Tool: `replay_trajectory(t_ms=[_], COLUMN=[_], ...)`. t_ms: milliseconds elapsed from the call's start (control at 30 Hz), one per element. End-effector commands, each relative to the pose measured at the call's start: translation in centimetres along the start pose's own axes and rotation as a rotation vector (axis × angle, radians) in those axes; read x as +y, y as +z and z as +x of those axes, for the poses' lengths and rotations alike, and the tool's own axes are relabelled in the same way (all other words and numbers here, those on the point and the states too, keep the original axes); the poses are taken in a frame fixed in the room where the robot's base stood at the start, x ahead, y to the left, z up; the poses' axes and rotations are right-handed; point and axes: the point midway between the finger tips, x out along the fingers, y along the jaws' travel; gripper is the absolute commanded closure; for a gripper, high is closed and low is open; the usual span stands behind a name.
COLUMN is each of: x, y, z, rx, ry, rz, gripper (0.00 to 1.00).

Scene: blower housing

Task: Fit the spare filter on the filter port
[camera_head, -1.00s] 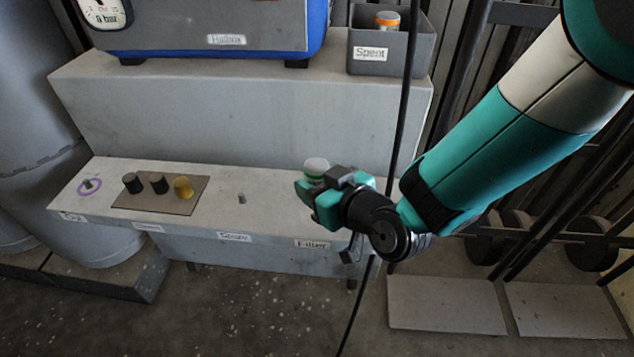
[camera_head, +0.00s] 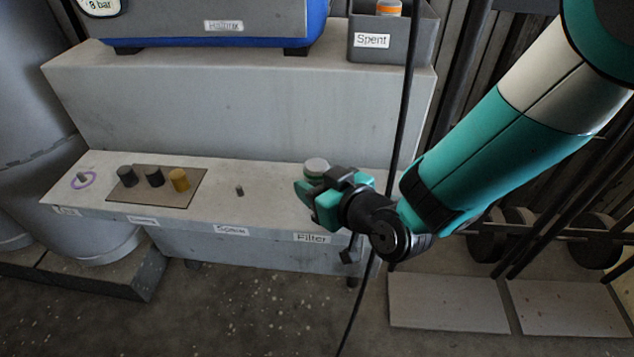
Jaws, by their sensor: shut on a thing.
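My gripper (camera_head: 316,184) is shut on a pale grey-topped filter (camera_head: 316,165) with a green band. It holds the filter upright at the right part of the low ledge, behind the "Filter" label (camera_head: 312,238). The fingers hide the filter's lower part. No port shows there, and I cannot tell whether the filter touches the ledge. A bare small peg (camera_head: 240,190) stands behind the "Spare" label (camera_head: 230,230). An orange-and-white filter (camera_head: 389,7) is in the grey "Spent" bin (camera_head: 420,42) on the upper step.
A purple ring (camera_head: 83,181) lies around a peg at the far left. A black cable (camera_head: 405,105) hangs down close to my gripper.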

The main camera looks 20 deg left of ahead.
Motion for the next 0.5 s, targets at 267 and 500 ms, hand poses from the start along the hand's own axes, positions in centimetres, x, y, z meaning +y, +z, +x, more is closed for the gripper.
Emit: replay_trajectory(t_ms=[267,500], x=[0.00,0.00], y=[0.74,0.80], z=[0.25,0.26], rx=[0.001,0.001], ry=[0.000,0.000], rz=[0.000,0.000], gripper=[0.83,0.26])
